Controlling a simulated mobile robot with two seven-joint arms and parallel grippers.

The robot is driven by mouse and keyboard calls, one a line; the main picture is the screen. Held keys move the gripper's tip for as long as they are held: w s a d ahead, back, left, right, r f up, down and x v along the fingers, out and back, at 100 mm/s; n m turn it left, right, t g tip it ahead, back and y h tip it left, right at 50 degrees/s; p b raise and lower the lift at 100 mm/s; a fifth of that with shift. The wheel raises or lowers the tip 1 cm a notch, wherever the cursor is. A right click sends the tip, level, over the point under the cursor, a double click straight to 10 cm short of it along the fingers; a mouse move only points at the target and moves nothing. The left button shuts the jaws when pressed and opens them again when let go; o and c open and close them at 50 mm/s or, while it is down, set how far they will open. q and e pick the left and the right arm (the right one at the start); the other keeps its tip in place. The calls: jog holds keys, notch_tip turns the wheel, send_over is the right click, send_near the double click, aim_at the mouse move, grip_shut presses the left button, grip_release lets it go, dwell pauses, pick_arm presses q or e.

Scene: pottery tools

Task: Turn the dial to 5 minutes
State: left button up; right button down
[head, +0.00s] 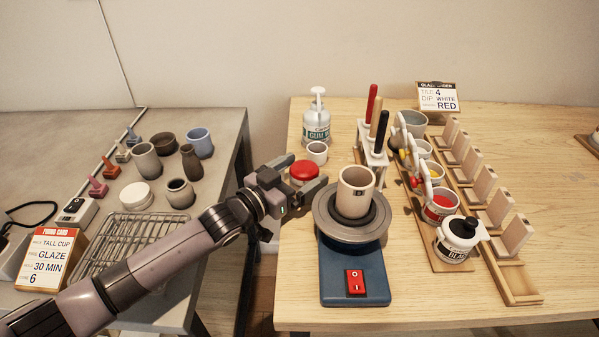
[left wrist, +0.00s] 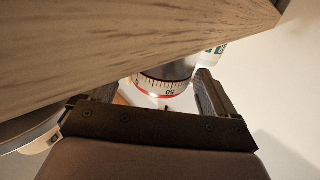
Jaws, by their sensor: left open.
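The dial is a round timer with a red top (head: 303,172), standing near the left edge of the wooden table. In the left wrist view its white scale ring (left wrist: 165,86) shows black ticks, a red line and the number 50. A small dark mark sits below the ring; the exact setting cannot be told. My left gripper (head: 301,177) is open, with one finger on the far side of the timer and one on the near side. Whether the fingers touch it cannot be told. My right gripper is not in view.
A pottery wheel (head: 322,222) with a beige cup (head: 355,191) stands close right of the gripper. A white cup (head: 317,152) and pump bottle (head: 316,122) stand behind the timer. A tool rack (head: 372,158) is further right. A gap separates the grey table (head: 225,130) from the wooden one.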

pick_arm(q)
jog(key=c, duration=1.1)
jog(key=shift+w+a+f+m+g+h+b, duration=0.1)
jog(key=shift+w+m+g+h+b, duration=0.05)
jog(key=shift+m+g+h+b, duration=0.65)
jog(key=shift+w+a+m+g+h+b, duration=0.1)
jog(key=shift+m+g+h+b, duration=0.5)
jog(key=shift+g, duration=0.4)
jog(key=m+g+h+b, duration=0.1)
jog(key=m+g+b, duration=0.1)
jog(key=g+b, duration=0.1)
jog(key=shift+w+m, duration=0.1)
jog(key=shift+m, duration=0.2)
jog(key=shift+g+h, duration=0.3)
jog(key=shift+g, duration=0.2)
jog(key=shift+m+g+b, duration=0.3)
jog(key=shift+b, duration=0.05)
jog(key=o, duration=1.1)
